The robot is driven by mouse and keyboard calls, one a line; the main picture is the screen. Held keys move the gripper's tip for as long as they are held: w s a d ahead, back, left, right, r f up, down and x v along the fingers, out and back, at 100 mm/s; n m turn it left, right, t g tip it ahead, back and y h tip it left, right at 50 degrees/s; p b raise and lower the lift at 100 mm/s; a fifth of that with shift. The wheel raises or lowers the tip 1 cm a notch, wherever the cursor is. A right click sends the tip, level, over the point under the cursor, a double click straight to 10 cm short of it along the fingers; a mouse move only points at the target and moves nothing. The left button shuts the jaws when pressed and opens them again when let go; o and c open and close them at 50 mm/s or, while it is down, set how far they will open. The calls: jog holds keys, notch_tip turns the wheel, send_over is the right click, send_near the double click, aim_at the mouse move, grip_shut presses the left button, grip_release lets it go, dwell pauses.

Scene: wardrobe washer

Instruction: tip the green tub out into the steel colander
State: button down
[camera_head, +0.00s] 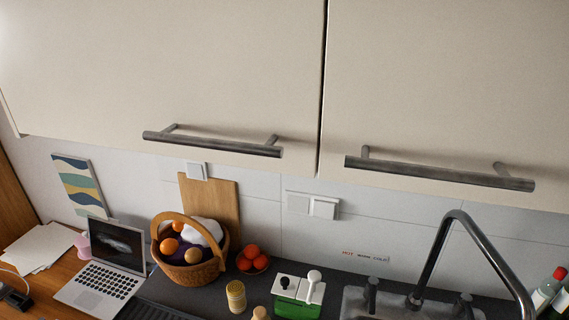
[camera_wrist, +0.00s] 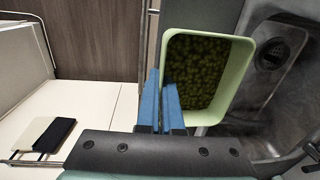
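The green tub (camera_wrist: 231,46) is pale green, squarish, and holds many small dark green round pieces. In the wrist view my gripper (camera_wrist: 167,88) has its blue fingers close together on either side of the tub's left wall, pinching it. The tub's open side faces the wrist camera, and its contents are still inside. The head view shows neither my gripper nor the tub. I do not see the steel colander in either view.
A steel sink basin with a drain (camera_wrist: 271,57) lies to the right of the tub. A tap (camera_head: 437,258) rises at the head view's right. A basket (camera_head: 190,272), laptop (camera_head: 105,270) and bowl of oranges (camera_head: 253,260) stand left. Cupboards hang above.

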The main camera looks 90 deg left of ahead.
dwell(0.4)
notch_tip(320, 180, up, 5)
jog(key=p, duration=0.5)
dwell(1.9)
